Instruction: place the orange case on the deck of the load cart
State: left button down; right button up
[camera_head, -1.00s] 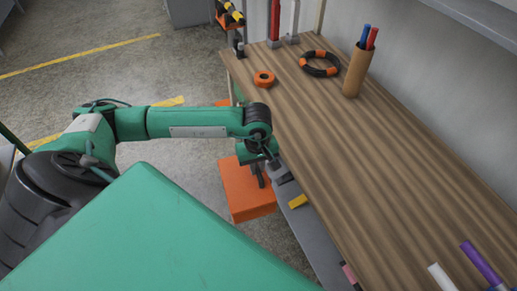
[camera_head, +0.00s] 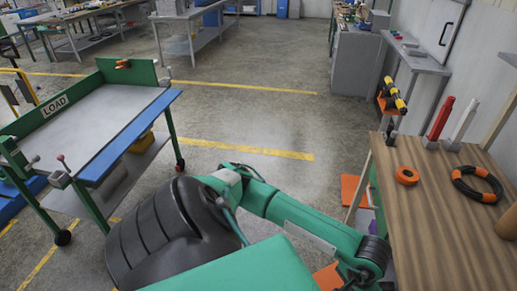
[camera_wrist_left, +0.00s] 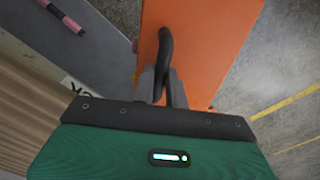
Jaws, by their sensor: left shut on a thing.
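The orange case (camera_wrist_left: 205,45) hangs below my left gripper (camera_wrist_left: 161,88) in the left wrist view. The gripper's two fingers are shut on the case's dark handle (camera_wrist_left: 166,45). In the head view only a corner of the case (camera_head: 328,277) shows at the bottom edge, beside my left arm; the fingers are out of that view. The load cart (camera_head: 55,105) stands at the left in the head view, with a LOAD label on its green end. Its grey deck (camera_head: 95,120) looks empty. My right gripper is not in view.
A wooden bench (camera_head: 430,225) is close on the right, holding an orange tape roll (camera_head: 407,175) and a dark ring with orange bands (camera_head: 478,184). Another orange object (camera_head: 355,190) is by the bench's far end. Open floor (camera_head: 245,120) lies between the cart and the benches.

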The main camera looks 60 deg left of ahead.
aim_at(95, 122)
jog(key=j+u, duration=0.1)
jog(key=u, duration=2.45)
jog(key=i+j+u, duration=0.1)
jog(key=i+j, duration=0.4)
jog(key=i, duration=0.25)
jog(key=i+j+u, duration=0.15)
jog(key=i, duration=0.25)
jog(key=j, duration=0.1)
